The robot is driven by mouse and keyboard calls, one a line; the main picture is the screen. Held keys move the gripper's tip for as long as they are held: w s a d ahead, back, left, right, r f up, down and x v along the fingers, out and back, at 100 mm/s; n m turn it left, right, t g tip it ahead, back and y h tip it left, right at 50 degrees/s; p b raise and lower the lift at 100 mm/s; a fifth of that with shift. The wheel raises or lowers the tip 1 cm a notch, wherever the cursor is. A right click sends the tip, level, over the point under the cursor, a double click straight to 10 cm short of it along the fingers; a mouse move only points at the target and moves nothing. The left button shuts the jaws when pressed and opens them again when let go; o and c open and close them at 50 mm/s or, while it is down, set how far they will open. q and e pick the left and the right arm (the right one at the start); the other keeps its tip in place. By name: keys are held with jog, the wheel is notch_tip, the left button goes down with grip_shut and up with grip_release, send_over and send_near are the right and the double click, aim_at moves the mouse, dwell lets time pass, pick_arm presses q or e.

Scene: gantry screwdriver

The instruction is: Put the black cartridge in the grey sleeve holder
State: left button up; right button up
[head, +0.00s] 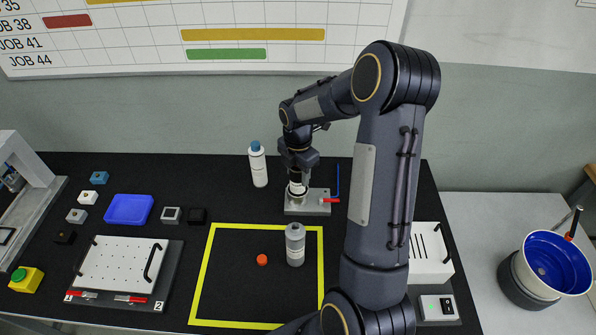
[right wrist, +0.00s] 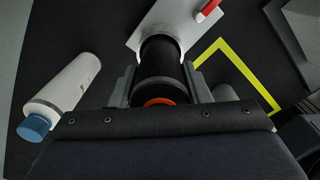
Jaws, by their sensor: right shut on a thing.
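The black cartridge (right wrist: 160,78) is a dark cylinder with an orange ring at its near end. My right gripper (right wrist: 158,88) is shut on it, one finger on each side, and it also shows in the head view (head: 298,178). The grey sleeve holder (head: 307,207) is a light base plate with a red handle, directly below the gripper; its plate shows at the top of the right wrist view (right wrist: 146,22). The cartridge stands roughly upright over the holder. I cannot tell how far its lower end is inside the sleeve. My left gripper is not in view.
A white bottle with a blue cap (head: 258,165) stands left of the holder. A grey bottle (head: 295,244) and an orange cap (head: 262,260) are inside the yellow-taped square (head: 207,265). A blue tray (head: 129,209) and a white perforated plate (head: 120,262) lie left.

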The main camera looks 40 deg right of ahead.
jog(key=shift+f, duration=0.15)
jog(key=o, duration=1.2)
jog(key=shift+o, duration=0.2)
notch_tip(320, 180, up, 12)
jog(key=shift+r, duration=0.1)
jog(key=s+a+r+m+t+y, duration=0.1)
jog(key=s+a+m+t+y, duration=0.1)
jog(key=s+a+m, duration=0.6)
jog(key=s+a+r+m+t+y, duration=0.1)
jog(key=s+a+r+m+t, duration=0.1)
jog(key=s+a+m, duration=0.7)
jog(key=s+m+t, duration=0.1)
jog(key=s+m, duration=0.2)
jog(key=s, duration=0.1)
jog(key=shift+s+a+r+m+t+y, duration=0.2)
jog(key=shift+s+a+m+t+y, duration=0.1)
jog(key=shift+s+m+y, duration=0.1)
